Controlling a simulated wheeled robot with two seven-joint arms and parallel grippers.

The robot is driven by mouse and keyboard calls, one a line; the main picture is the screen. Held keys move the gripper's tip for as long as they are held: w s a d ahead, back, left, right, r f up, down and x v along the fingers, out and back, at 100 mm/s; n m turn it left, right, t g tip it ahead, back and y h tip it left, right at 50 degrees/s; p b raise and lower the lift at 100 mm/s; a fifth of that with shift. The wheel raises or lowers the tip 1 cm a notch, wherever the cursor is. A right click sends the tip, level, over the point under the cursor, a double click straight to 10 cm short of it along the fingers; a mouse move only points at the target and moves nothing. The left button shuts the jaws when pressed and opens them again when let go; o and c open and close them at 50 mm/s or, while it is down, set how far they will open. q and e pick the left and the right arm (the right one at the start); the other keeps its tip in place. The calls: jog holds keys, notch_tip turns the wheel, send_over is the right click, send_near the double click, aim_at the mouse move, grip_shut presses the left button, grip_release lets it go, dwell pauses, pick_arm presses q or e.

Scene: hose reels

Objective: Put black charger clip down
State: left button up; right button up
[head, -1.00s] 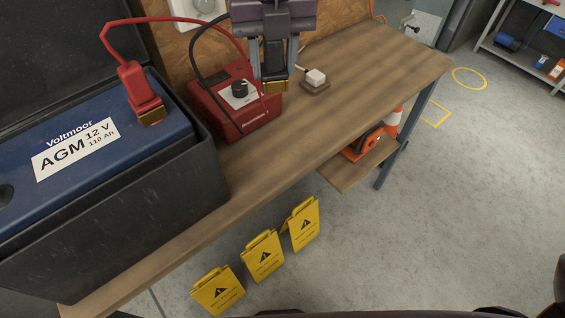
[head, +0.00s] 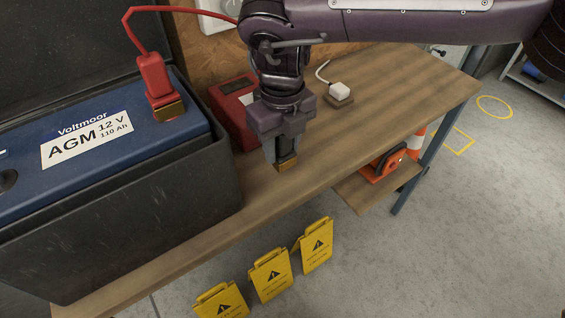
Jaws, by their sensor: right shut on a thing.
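My right gripper (head: 283,150) is shut on the black charger clip, over the bench top beside the battery box. Only the clip's brass-coloured jaw end (head: 287,164) shows clearly below the fingers; its black body is mostly hidden between them. I cannot tell whether the clip touches the wood. The red charger (head: 228,108) stands behind my gripper, partly covered by it. The red clip (head: 158,85) sits on the blue battery (head: 95,180), its red cable arching up and back. My left gripper is not in view.
The black battery box (head: 190,185) fills the left of the wooden bench (head: 400,95). A white plug on a small block (head: 340,96) stands right of my gripper. The bench's right part is clear. Yellow warning signs (head: 270,273) stand on the floor in front.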

jog(key=shift+w+f, duration=0.1)
jog(key=shift+f, duration=2.6)
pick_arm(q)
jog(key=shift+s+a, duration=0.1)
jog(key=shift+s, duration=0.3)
pick_arm(e)
jog(key=shift+f, duration=0.15)
jog(key=o, duration=1)
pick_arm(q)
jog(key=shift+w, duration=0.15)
pick_arm(e)
jog(key=shift+o, duration=0.2)
